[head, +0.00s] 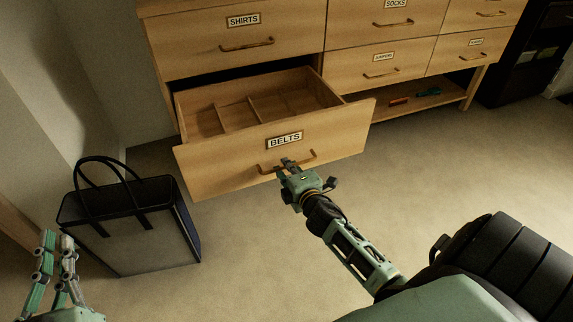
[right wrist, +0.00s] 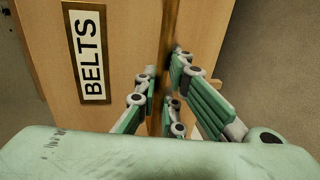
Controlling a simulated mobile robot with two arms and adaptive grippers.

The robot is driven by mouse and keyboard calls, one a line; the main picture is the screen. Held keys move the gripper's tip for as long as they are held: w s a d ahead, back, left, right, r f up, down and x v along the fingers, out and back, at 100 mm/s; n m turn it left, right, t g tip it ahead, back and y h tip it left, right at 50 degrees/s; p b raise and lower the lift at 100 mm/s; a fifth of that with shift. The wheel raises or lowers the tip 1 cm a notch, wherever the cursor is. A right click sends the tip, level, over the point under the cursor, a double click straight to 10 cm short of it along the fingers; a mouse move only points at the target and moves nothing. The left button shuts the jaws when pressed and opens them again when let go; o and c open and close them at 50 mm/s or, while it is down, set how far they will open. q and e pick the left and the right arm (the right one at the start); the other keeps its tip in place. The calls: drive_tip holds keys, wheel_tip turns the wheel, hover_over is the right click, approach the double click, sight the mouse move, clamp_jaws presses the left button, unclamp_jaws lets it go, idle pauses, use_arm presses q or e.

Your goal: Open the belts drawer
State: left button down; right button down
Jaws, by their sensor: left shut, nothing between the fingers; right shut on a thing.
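The belts drawer (head: 225,165) is pulled well out of the wooden dresser, and its inside shows empty divided compartments. Its front carries a BELTS label (head: 284,141) and a brass bar handle (head: 268,169). My right gripper (head: 288,165) is shut on the handle near its middle. In the right wrist view the BELTS label (right wrist: 88,52) stands left of the handle (right wrist: 168,60), which runs between the fingers. My left gripper (head: 58,240) is shut and empty at the lower left, away from the dresser, near a black bag.
The black and grey bag (head: 135,235) stands on the floor left of the open drawer. The shirts drawer (head: 230,45) above and the socks drawer (head: 380,25) are closed. An open shelf (head: 420,102) at the right holds small items. The floor in front is clear.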

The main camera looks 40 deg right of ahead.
drive_tip(key=c, duration=1.8)
unclamp_jaws()
drive_tip(key=shift+c, duration=0.2)
drive_tip(key=v, duration=1.2)
